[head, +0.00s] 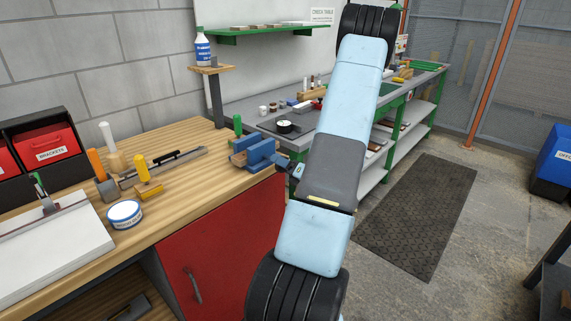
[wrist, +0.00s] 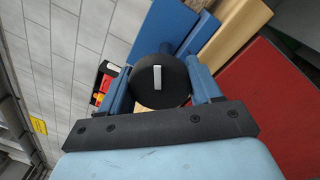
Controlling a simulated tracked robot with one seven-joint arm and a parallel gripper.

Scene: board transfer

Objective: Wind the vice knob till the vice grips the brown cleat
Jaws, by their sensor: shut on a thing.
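The blue vice (head: 262,151) sits at the right front edge of the wooden bench. It also shows in the wrist view (wrist: 174,22), behind its knob. The vice knob (wrist: 172,92) is a black disc with a pale bar mark, standing nearly upright in the wrist view. My gripper (wrist: 162,88) has its two blue fingers on either side of the knob and is shut on it. In the head view my gripper (head: 284,162) meets the vice's right side, partly hidden by my arm.
The wooden bench (head: 190,185) holds orange- and yellow-handled tools, a round tin (head: 125,213) and a white board (head: 50,245) to the left. A red cabinet front (head: 215,250) lies below. A green-framed bench (head: 400,125) stands behind. The floor mat (head: 420,215) is clear.

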